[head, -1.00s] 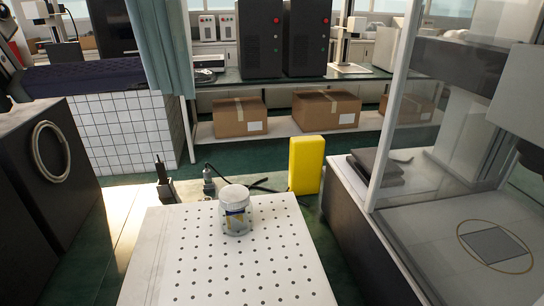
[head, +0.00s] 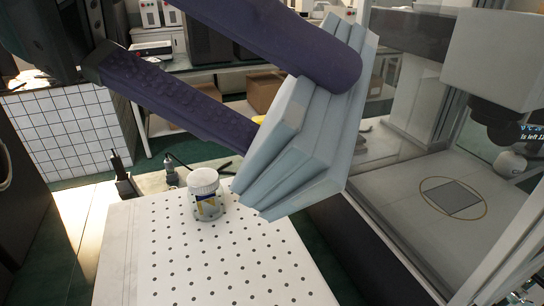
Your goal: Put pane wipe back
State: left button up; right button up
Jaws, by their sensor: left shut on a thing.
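The pane wipe (head: 318,125) looks like a thick, light blue folded stack, tilted in the air in the upper right middle of the head view. My left gripper (head: 303,98) comes in from the upper left with two dark purple fingers. It is shut on the wipe, one finger on each side. The wipe is above the right back part of the white perforated table (head: 215,262) and looks clear of it. My right gripper is not in view.
A clear jar with a white lid (head: 206,196) stands on the table, left of the wipe. A glass-sided enclosure (head: 402,215) with a machine head (head: 500,65) is at right. A cardboard box (head: 262,92) is partly hidden behind my fingers.

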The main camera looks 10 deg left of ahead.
aim_at(270, 120)
pick_arm(q)
jog(key=d+f+m+g+y, duration=0.1)
jog(key=s+d+f+m+g+y, duration=0.1)
jog(key=y, duration=0.1)
jog(key=shift+d+f+m, duration=0.25)
jog(key=shift+d+m, duration=0.05)
jog(key=shift+d, duration=0.1)
jog(key=w+a+f+m+t+y+b, duration=0.1)
jog(key=w+a+f+m+y+b, duration=0.15)
jog(key=a+f+m+y, duration=0.4)
jog(key=f+y, duration=0.1)
jog(key=f, duration=0.4)
jog(key=f+n+b, duration=0.1)
jog(key=f, duration=0.4)
jog(key=f+n+y, duration=0.1)
jog(key=f, duration=0.4)
jog(key=shift+w+a+f+y+b, duration=0.1)
jog(key=shift+w+f+y+b, duration=0.15)
jog(key=shift+w+y+b, duration=0.15)
notch_tip(270, 120, down, 5)
jog(key=shift+f+b, duration=0.15)
jog(key=shift+b, duration=0.2)
jog(key=o, duration=1.2)
